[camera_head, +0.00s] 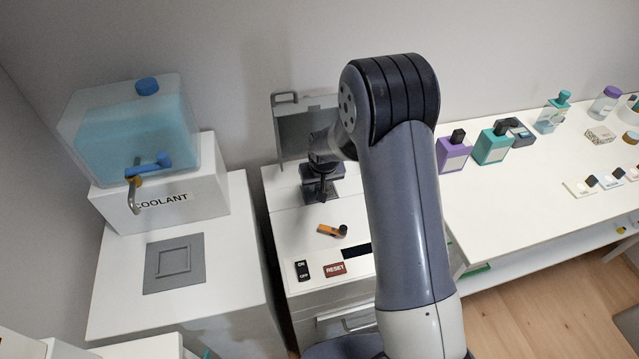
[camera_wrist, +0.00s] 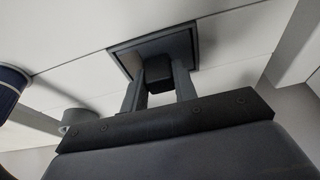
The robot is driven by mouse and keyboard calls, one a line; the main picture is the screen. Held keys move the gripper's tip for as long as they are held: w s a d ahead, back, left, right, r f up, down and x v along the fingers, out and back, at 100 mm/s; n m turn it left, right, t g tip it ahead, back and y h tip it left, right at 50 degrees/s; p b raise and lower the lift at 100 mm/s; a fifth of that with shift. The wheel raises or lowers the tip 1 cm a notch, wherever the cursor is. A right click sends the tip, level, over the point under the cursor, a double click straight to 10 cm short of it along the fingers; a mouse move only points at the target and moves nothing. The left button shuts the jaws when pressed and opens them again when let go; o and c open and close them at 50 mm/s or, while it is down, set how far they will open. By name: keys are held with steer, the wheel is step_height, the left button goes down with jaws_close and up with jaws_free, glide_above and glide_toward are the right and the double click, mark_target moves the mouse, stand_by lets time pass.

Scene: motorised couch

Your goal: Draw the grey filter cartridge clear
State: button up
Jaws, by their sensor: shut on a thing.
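The grey filter cartridge shows as a dark block (camera_wrist: 158,72) in the wrist view, at a dark grey square frame (camera_wrist: 204,50) in a white surface. My gripper (camera_wrist: 160,80) has one finger on each side of the block and is shut on it. In the head view my gripper (camera_head: 321,178) points down at the top of the white machine (camera_head: 290,225), in front of a raised grey lid (camera_head: 300,135). The fingers and my arm hide much of the cartridge there. I cannot tell how deep it sits.
An orange lever (camera_head: 328,231), an ON/OFF switch (camera_head: 302,270) and a red RESET button (camera_head: 335,269) lie nearer on the machine's top. A coolant tank (camera_head: 140,130) stands left. A bench (camera_head: 500,215) with several bottles is right.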

steer(key=shift+r, duration=0.2)
steer(key=shift+c, duration=0.4)
step_height(320, 180, up, 12)
steer(key=p, duration=0.6)
steer(key=shift+f, duration=0.15)
stand_by(2.3)
stand_by(0.5)
step_height(320, 180, up, 7)
steer(key=p, duration=0.4)
